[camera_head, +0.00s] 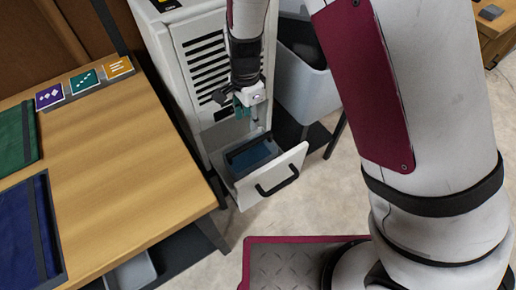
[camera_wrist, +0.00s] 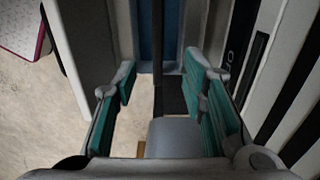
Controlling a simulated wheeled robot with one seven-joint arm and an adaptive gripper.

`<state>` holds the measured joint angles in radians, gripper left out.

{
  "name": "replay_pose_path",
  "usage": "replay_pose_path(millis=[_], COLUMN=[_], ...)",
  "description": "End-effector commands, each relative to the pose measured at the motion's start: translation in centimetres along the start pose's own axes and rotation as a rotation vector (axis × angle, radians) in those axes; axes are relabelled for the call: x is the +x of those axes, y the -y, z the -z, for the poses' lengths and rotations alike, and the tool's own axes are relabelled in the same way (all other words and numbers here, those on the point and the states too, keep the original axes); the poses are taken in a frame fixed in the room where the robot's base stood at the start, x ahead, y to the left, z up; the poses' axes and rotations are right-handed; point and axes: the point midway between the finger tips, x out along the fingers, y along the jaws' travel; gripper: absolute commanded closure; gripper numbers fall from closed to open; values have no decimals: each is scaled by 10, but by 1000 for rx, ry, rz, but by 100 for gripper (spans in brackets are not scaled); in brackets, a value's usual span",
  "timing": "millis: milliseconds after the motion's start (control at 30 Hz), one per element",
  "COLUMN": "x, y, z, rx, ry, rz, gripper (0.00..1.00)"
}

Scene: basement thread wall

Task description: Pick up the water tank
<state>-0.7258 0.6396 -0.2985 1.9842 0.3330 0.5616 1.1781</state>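The water tank (camera_head: 292,160) is a white bin with a black handle (camera_head: 276,180) on its front, pulled partly out of the base of a tall white vented machine (camera_head: 203,60). Blue shows inside the tank, and the machine hides its back part. My gripper (camera_head: 247,107) is above the tank, close to the machine's front, pointing down. In the wrist view my gripper (camera_wrist: 165,82) is open, its teal-padded fingers apart with nothing gripped. A blue strip (camera_wrist: 158,30) shows beyond the fingertips, probably the tank's inside.
A wooden table (camera_head: 120,160) with green and blue folders (camera_head: 22,230) and coloured cards (camera_head: 85,82) stands at left. A grey bin (camera_head: 305,90) stands close right of the machine. Bare floor (camera_head: 335,185) lies in front of the tank.

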Motion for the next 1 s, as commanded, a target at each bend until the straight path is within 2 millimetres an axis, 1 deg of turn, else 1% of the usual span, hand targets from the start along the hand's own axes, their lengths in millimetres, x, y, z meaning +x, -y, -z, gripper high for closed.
replay_pose_path(millis=[200, 333, 467, 667, 767, 900, 1000], x=[41, 63, 76, 85, 95, 117, 129], y=[-2, -2, -1, -2, -3, -4, -4], z=[1, 1, 1, 0, 1, 2, 2], rx=[0, 0, -1, -2, -1, -1, -2], ry=[1, 1, 1, 1, 1, 2, 2], rz=[-6, -4, -3, -3, -3, -4, -4], gripper=[62, 62, 62, 62, 62, 62, 62])
